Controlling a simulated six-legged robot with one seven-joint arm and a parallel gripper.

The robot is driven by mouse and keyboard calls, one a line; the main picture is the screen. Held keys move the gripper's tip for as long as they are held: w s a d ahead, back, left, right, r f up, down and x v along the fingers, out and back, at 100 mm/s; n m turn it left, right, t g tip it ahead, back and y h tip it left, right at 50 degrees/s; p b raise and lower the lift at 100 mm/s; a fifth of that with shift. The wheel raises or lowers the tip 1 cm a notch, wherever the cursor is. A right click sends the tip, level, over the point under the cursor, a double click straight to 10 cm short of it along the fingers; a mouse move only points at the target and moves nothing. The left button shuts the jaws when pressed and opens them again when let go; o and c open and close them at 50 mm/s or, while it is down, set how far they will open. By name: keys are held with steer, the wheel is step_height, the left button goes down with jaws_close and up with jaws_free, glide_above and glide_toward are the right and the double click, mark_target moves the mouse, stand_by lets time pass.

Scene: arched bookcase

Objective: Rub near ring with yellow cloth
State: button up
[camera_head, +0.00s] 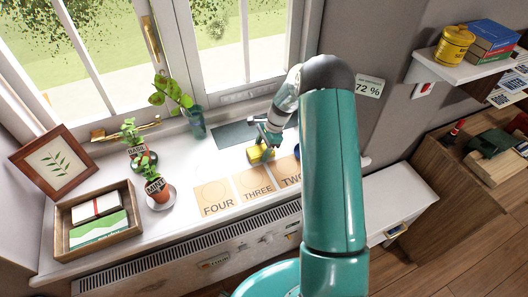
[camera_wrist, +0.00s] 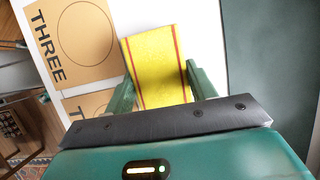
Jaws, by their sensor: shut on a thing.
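A yellow cloth (camera_head: 258,154) with red stripes is in my gripper (camera_head: 264,146), above the white windowsill beyond the card marked THREE (camera_head: 253,184). In the wrist view, the cloth (camera_wrist: 155,62) lies between the two green fingers of my gripper (camera_wrist: 158,85), which are shut on it. I cannot tell whether the cloth touches the sill. The THREE card (camera_wrist: 75,38) is left of the cloth there and bears a thin drawn circle. The FOUR card (camera_head: 213,198) also bears a faint circle. I cannot make out a separate ring mark on the sill.
A dark grey mat (camera_head: 232,135) lies behind the cards. A glass with a plant (camera_head: 196,122), potted basil (camera_head: 144,160) and mint (camera_head: 158,192) stand left. A wooden tray (camera_head: 66,214) and framed picture (camera_head: 52,162) are farther left. My arm hides part of the TWO card (camera_head: 288,172).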

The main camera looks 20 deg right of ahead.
mark_target(267, 167)
steer(key=shift+w+f, duration=0.15)
steer(key=shift+w, duration=1.1)
steer(key=shift+s+f, duration=0.15)
steer(key=shift+s, duration=3.2)
steer(key=shift+c, duration=0.5)
steer(key=o, duration=0.7)
steer(key=shift+s+d, duration=0.15)
steer(key=shift+s, duration=0.95)
steer(key=shift+c, duration=0.2)
steer(key=shift+a, duration=0.2)
steer(key=shift+w, duration=0.4)
steer(key=shift+c, duration=0.2)
steer(key=w, duration=0.2)
steer(key=shift+w+a+r, duration=0.1)
steer(key=shift+w+r, duration=0.1)
steer(key=shift+w, duration=0.15)
steer(key=c, duration=0.9)
steer(key=shift+w+a+r, duration=0.1)
steer(key=shift+w, duration=0.5)
steer(key=shift+w+a+r, duration=0.1)
steer(key=shift+w, duration=0.45)
steer(key=shift+w+r, duration=0.1)
steer(key=shift+w, duration=1.4)
steer(key=shift+d, duration=0.1)
